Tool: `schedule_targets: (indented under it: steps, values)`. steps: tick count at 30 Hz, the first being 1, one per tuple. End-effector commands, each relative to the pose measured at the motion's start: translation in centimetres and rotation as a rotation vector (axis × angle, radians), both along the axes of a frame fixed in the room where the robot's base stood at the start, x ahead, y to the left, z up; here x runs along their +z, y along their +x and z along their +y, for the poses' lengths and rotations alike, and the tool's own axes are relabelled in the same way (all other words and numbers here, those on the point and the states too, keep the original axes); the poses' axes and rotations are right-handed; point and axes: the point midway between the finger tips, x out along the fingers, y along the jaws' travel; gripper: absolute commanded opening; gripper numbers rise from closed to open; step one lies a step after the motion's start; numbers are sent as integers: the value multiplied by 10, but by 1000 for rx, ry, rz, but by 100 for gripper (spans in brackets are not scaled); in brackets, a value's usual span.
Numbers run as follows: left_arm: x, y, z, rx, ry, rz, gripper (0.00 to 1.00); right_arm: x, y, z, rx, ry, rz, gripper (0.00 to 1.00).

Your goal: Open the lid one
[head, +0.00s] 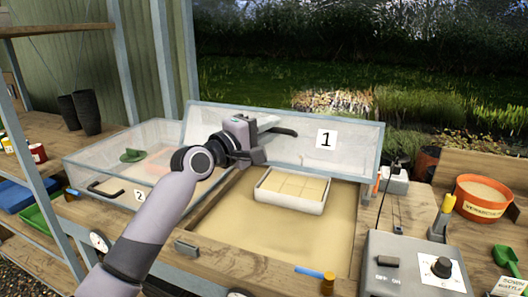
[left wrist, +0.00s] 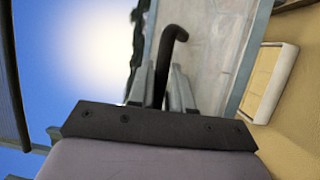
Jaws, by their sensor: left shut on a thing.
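The clear lid marked 1 (head: 345,152) stands raised and tilted back over the right-hand sand bed in the head view. Its black handle (head: 282,131) sticks out at its left part, and it also shows in the left wrist view (left wrist: 172,42). My left gripper (head: 268,138) is at the lid's handle. In the left wrist view its two fingers (left wrist: 165,88) are shut around the lower part of the handle. My right gripper is in no view.
A white tray of sandy blocks (head: 289,204) sits on the sand bed (head: 270,236) below the lid. A closed clear box marked 2 (head: 100,163) stands left. A control box (head: 415,265) and orange pot (head: 481,203) stand right.

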Motion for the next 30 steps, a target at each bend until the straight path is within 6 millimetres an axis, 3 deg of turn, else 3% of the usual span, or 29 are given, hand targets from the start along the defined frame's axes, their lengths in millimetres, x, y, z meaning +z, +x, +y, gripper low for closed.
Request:
schedule_targets:
  steps: [12, 30]
  values:
    - [41, 30, -10, 0, 3, 2, 0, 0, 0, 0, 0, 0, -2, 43]
    - [52, 39, -13, -1, 3, 2, 0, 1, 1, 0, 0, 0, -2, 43]
